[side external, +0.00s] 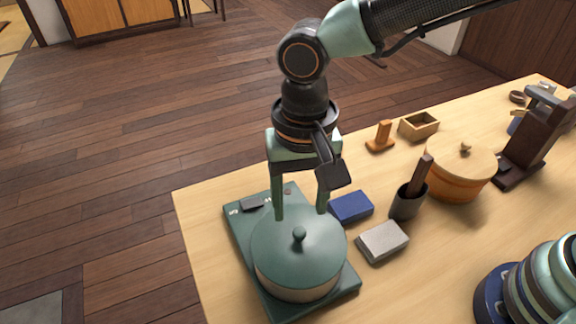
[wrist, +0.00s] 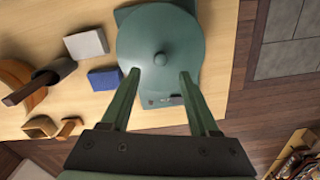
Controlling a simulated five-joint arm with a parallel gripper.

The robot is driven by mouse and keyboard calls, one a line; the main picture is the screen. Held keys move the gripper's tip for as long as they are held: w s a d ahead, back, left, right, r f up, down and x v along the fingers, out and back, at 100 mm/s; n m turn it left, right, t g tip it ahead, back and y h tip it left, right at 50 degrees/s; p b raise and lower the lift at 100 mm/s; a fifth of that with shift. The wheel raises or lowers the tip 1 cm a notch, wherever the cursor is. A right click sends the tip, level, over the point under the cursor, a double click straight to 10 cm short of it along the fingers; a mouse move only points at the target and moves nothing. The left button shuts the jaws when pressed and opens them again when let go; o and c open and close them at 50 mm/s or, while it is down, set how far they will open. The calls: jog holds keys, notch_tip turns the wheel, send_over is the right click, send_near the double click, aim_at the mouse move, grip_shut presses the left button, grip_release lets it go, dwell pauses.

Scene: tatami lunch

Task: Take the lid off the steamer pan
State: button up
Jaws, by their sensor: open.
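The steamer pan (side external: 284,281) stands on a flat green stove plate (side external: 244,233) near the table's left edge. Its green lid (side external: 320,249) sits on top, with a small round knob (side external: 299,234) in the middle. In the wrist view the lid (wrist: 148,32) and its knob (wrist: 160,59) lie just beyond my fingertips. My gripper (side external: 298,213) is open and empty, pointing down above the lid's far side. In the wrist view my gripper (wrist: 160,74) has its fingers spread to either side of the knob's line, apart from the knob. The pan body is hidden under the lid in the wrist view.
A blue block (side external: 351,207) and a grey block (side external: 382,241) lie right of the pan. A dark cup (side external: 405,205) holding a brown stick, a round wooden tub (side external: 458,180) and an open wooden box (side external: 418,126) stand further right. The table front is clear.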

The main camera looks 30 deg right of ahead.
aim_at(300, 231)
jog(key=f, duration=0.5)
jog(key=shift+s+a, duration=0.1)
jog(key=shift+s, duration=0.15)
grip_shut()
